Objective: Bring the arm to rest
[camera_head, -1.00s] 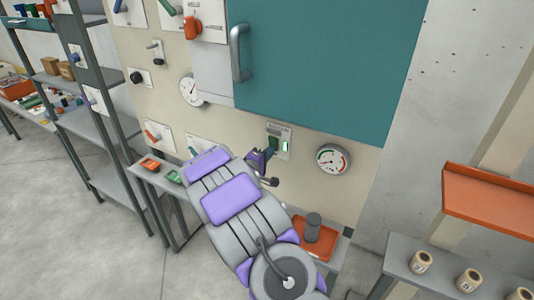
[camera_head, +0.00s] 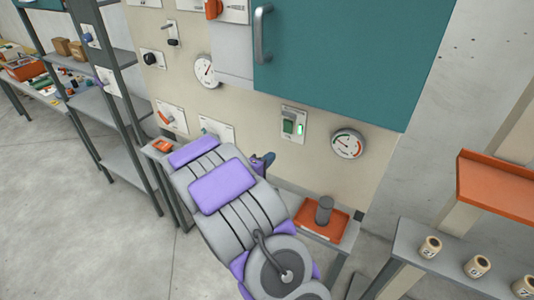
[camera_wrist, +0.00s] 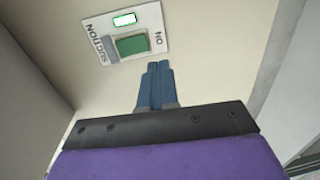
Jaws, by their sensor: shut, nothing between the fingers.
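My gripper (camera_wrist: 155,84) is shut with nothing between its blue fingers, in the wrist view. In the head view my gripper (camera_head: 268,158) shows only in part behind my grey and purple arm, low in front of the cream panel. The suction switch plate (camera_wrist: 108,46), with a green rocker and a small lit window, lies beyond the fingertips in the wrist view. The same switch plate (camera_head: 294,124) is up and right of the gripper in the head view, with a visible gap between them.
A round gauge (camera_head: 348,144) is right of the switch. A teal cabinet door (camera_head: 340,55) with a grey handle is above. An orange tray (camera_head: 322,224) with a grey cylinder stands right of my arm. A grey shelf rack (camera_head: 110,110) is at left; open floor lies before it.

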